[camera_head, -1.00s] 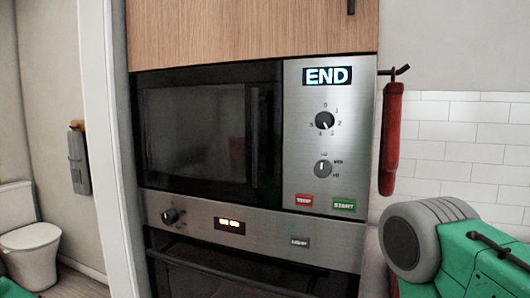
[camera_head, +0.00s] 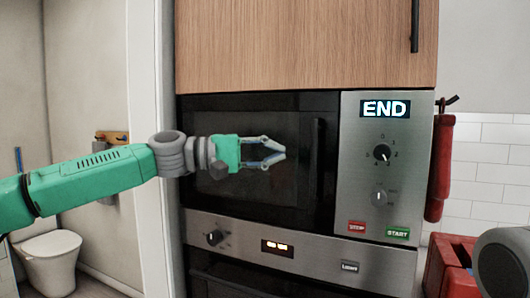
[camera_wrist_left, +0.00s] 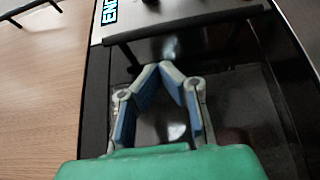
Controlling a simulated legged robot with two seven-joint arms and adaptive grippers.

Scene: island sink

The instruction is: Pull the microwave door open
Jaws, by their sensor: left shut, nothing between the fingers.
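The microwave (camera_head: 388,215) is built into a cabinet, with END on its display. Its black door (camera_head: 205,110) looks closed. The dark vertical handle (camera_head: 318,160) is at the door's right side, and the handle also shows across the top of the left wrist view (camera_wrist_left: 185,26). My left gripper (camera_head: 284,155) is in front of the door, to the left of the handle. In the left wrist view its fingertips (camera_wrist_left: 166,68) meet with nothing between them, just short of the handle and apart from it. My right gripper is out of view.
An oven with a control strip (camera_head: 300,255) sits below the microwave. A wooden cabinet (camera_head: 300,45) with a dark handle is above. A red mitt-like item (camera_head: 440,170) hangs at the right, above a red object (camera_head: 447,262). A toilet (camera_head: 52,258) stands far left.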

